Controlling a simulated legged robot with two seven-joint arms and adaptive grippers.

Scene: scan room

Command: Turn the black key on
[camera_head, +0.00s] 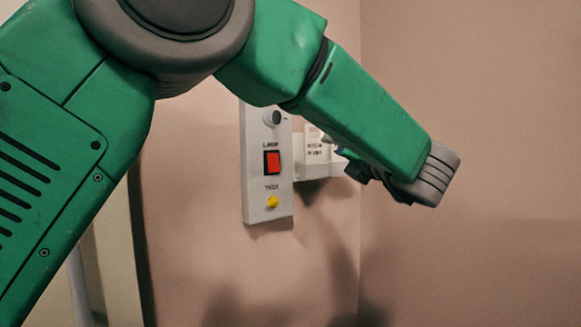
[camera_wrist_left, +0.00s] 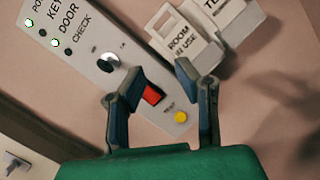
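The black key appears as a small dark piece on a round silver switch (camera_head: 272,118) near the top of the visible part of a pale wall panel (camera_head: 257,190). In the left wrist view the key switch (camera_wrist_left: 109,62) sits up and left of my left gripper. My left gripper (camera_wrist_left: 160,72) is open and empty, its two blue-padded fingers spread in front of the panel. The fingers do not visibly touch the key. In the head view my green left arm hides the panel's top, and the gripper shows only partly. My right gripper is in neither view.
A red rocker switch (camera_head: 272,162) and a yellow button (camera_head: 272,202) are below the key on the panel. White boxes, one labelled "ROOM IN USE" (camera_wrist_left: 182,45), stand out from the wall beside it. Lit indicators (camera_wrist_left: 55,43) are at the panel's upper end.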

